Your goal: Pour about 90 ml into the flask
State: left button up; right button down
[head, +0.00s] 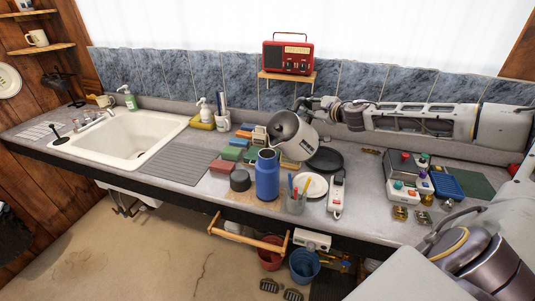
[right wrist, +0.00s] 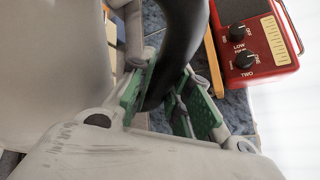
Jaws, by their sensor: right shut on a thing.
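The blue flask (head: 267,177) stands upright and open-topped near the front of the counter. A steel kettle (head: 292,138) is held just above and to the right of the flask, tilted. No stream of liquid can be made out. My right gripper (head: 306,107) is shut on the kettle's black handle, which fills the middle of the right wrist view (right wrist: 182,45) between the green finger pads. The level inside the flask is hidden. My left gripper is not in view.
A dark round lid (head: 240,180) lies left of the flask. A pen cup (head: 296,203), a white plate (head: 311,186) and a power strip (head: 337,196) stand to its right. Coloured blocks (head: 232,153) lie behind. A red radio (head: 287,57) sits on a shelf above.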

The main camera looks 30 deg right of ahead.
jog(key=shift+w+d+r, duration=0.1)
jog(key=shift+d, duration=0.05)
jog(key=shift+w+d+f+m+g+y+p, duration=0.2)
jog(key=shift+w+d+f+m+y+p, duration=0.15)
jog(key=shift+d+f+m, duration=0.3)
jog(key=shift+w+d+f+m+g+y+p, duration=0.1)
jog(key=shift+d+f+m+g+y+p, duration=0.25)
jog(key=shift+d+f, duration=0.5)
jog(key=d+f+m+y+p, duration=0.2)
jog(key=d+f+m, duration=0.1)
jog(key=f, duration=0.3)
jog(key=shift+w+m+g+p, duration=0.3)
jog(key=shift+w+m+g, duration=0.05)
jog(key=shift+m, duration=0.25)
